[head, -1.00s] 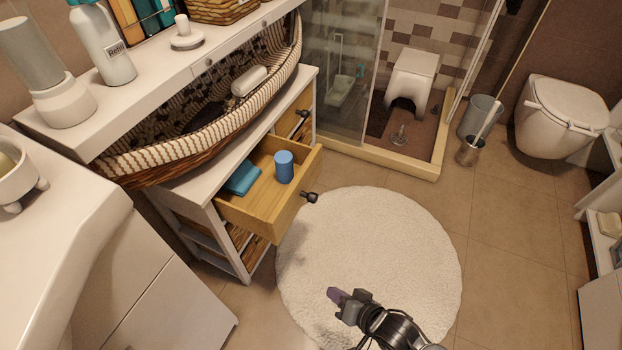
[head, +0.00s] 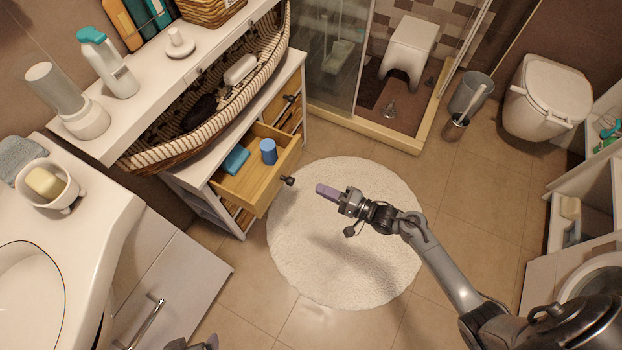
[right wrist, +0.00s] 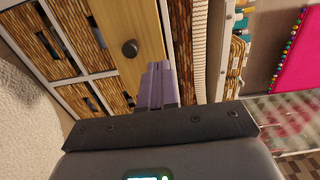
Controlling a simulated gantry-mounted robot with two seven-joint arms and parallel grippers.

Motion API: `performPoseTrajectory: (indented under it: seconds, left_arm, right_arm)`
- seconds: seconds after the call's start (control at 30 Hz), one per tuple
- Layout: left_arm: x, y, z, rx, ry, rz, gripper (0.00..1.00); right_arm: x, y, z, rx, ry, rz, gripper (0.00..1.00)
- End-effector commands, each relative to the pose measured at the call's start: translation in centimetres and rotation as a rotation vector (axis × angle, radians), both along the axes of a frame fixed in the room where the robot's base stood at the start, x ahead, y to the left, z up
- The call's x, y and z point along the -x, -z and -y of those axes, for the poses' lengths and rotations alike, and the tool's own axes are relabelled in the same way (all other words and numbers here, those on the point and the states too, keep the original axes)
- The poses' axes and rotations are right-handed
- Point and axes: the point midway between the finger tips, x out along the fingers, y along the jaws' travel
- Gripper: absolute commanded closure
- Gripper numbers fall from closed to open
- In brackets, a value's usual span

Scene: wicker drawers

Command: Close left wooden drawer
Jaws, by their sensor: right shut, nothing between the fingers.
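The left wooden drawer (head: 272,190) is pulled out of the white cabinet, with a blue cup (head: 268,151) and a folded teal cloth (head: 236,159) inside. Its dark round knob (head: 288,181) points toward the rug. My right gripper (head: 325,191) is shut and empty, just right of the knob and apart from it. In the right wrist view the shut fingers (right wrist: 159,85) point at the drawer's yellow front (right wrist: 112,22), below the knob (right wrist: 130,48). My left gripper (head: 210,343) barely shows at the bottom edge; its jaws cannot be made out.
A second wooden drawer (head: 285,105) sits in the cabinet beside the open one. A long basket (head: 205,125) stands on the cabinet top. A round white rug (head: 340,262) lies on clear floor. A white vanity with a sink (head: 95,225) stands at left.

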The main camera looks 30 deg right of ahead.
Motion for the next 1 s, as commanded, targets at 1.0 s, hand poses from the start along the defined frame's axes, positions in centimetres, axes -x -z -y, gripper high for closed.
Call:
performPoseTrajectory:
  seconds: [1.0]
  left_arm:
    - [0.1,6.7,0.5,0.015,-0.005,-0.003,0.10]
  right_arm:
    - [-11.0,0.1,-7.2,0.002,0.001,0.000,1.00]
